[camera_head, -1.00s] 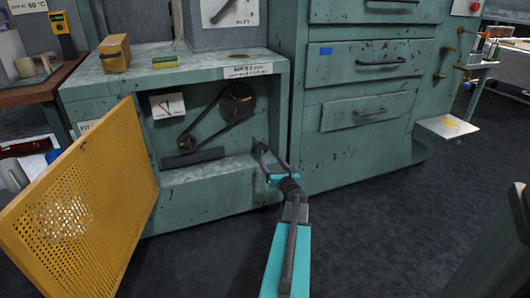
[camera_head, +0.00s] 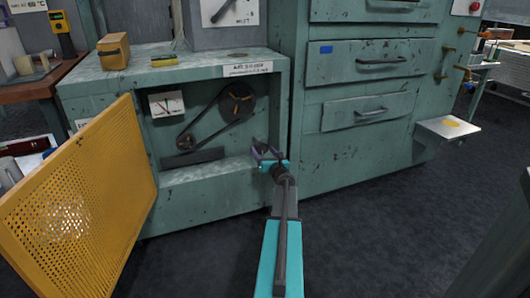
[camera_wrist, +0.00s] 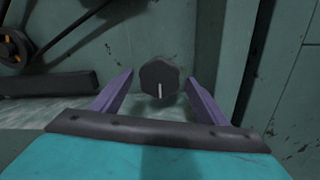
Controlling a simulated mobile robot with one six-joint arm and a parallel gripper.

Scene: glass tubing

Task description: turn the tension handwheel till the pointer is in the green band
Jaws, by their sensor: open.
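The tension handwheel is a dark, many-sided knob (camera_wrist: 160,77) with a white mark at its lower edge, low in the right of the open machine bay. My gripper (camera_wrist: 159,80) is open, with one purple finger on each side of the knob in the wrist view. I cannot tell whether the fingertips reach around it or touch it. The head view shows my gripper (camera_head: 267,154) at the bay's lower right corner. The white gauge (camera_head: 167,103) is on the bay's back wall with a thin dark pointer. Its green band is too small to make out.
A belt runs between a large pulley (camera_head: 237,102) and a smaller one. A dark bar (camera_head: 192,157) lies on the bay floor. The yellow perforated door (camera_head: 80,200) stands open at left. A bay wall is close to the right finger. Drawers (camera_head: 372,70) are at right.

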